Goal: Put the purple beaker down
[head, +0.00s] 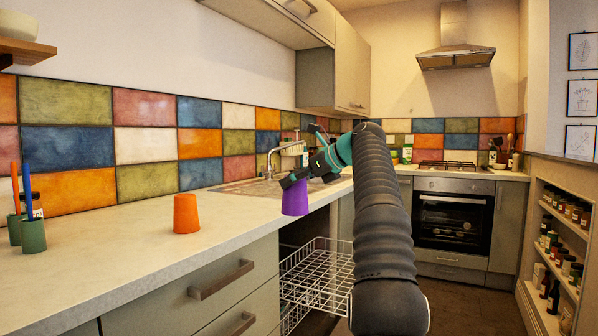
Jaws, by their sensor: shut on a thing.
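The purple beaker (295,198) is near the middle of the head view, upside down or tapering upward, just in front of the counter's edge as seen here. My gripper (290,181) is at its upper end and shut on it. My arm comes from the lower right and hides part of the counter and cupboards behind. Whether the beaker's lower rim touches the counter (120,255) or hangs beside its edge is hard to tell; it appears to be held in the air.
An orange beaker (186,213) stands on the counter to the left. Green cups (33,236) with coloured sticks stand at the far left. A sink with a tap (270,160) lies behind my gripper. An open dishwasher rack (318,272) is below the counter edge. The counter between the beakers is clear.

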